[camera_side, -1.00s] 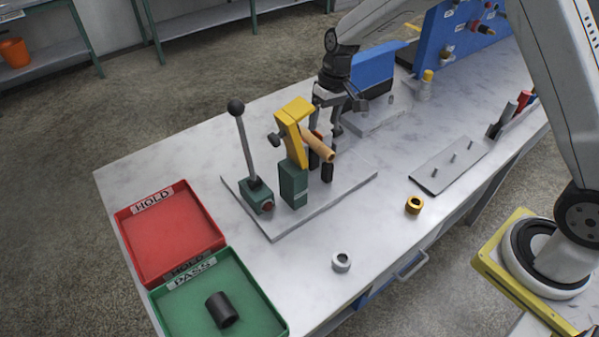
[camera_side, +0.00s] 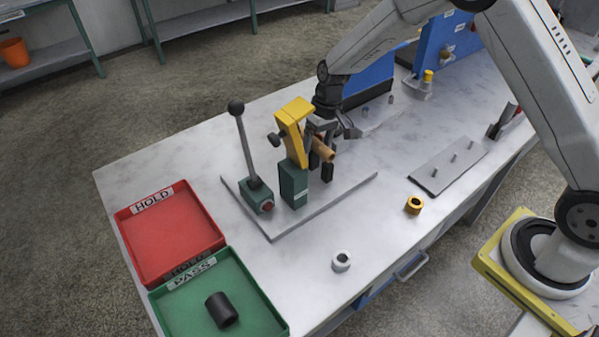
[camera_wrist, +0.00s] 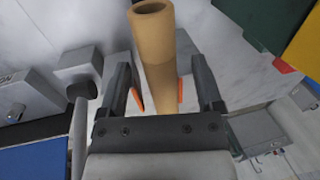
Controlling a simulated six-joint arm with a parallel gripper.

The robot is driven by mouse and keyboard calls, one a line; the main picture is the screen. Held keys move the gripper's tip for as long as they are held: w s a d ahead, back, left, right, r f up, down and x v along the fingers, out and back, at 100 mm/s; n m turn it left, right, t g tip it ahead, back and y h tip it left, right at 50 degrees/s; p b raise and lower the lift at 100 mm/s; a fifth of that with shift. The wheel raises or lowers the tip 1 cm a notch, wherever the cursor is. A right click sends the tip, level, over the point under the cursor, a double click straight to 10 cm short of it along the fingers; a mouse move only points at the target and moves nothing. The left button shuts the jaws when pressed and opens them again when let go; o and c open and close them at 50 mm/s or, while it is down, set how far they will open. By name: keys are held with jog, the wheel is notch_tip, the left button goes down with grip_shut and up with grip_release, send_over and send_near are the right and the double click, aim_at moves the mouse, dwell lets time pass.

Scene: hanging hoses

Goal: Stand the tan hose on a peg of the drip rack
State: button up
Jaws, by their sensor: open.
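The tan hose (camera_side: 327,154) lies slanted at the test stand, beside the yellow clamp head (camera_side: 295,112) on its green post. In the wrist view, the hose (camera_wrist: 158,50) runs between my two fingers, its open end at the top. My gripper (camera_side: 324,143) is open around the hose; in the wrist view, gaps show between the dark fingers (camera_wrist: 163,85) and the hose. Orange pads flank the hose there. A grey plate with three upright pegs, seemingly the drip rack (camera_side: 434,179), stands to the right; its pegs are bare.
A lever with a black knob (camera_side: 236,107) stands left of the clamp. A red tray (camera_side: 170,240) and a green tray (camera_side: 255,310) holding a dark cylinder are at front left. A yellow ring (camera_side: 414,205) and a white ring (camera_side: 341,261) lie on the table.

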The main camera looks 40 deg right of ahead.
jog(key=shift+c, duration=0.2)
dwell(0.3)
grip_shut()
jog(key=shift+r, duration=0.1)
jog(key=shift+r, duration=0.8)
jog(key=s+r, duration=0.1)
jog(key=r, duration=0.1)
jog(key=s+r, duration=0.3)
jog(key=r, duration=0.2)
jog(key=shift+s+d, duration=0.15)
jog(key=shift+s, duration=0.15)
jog(key=s+r, duration=0.4)
jog(key=s, duration=0.5)
jog(key=shift+s+d, duration=0.2)
jog(key=shift+d, duration=0.2)
jog(key=shift+r, duration=0.1)
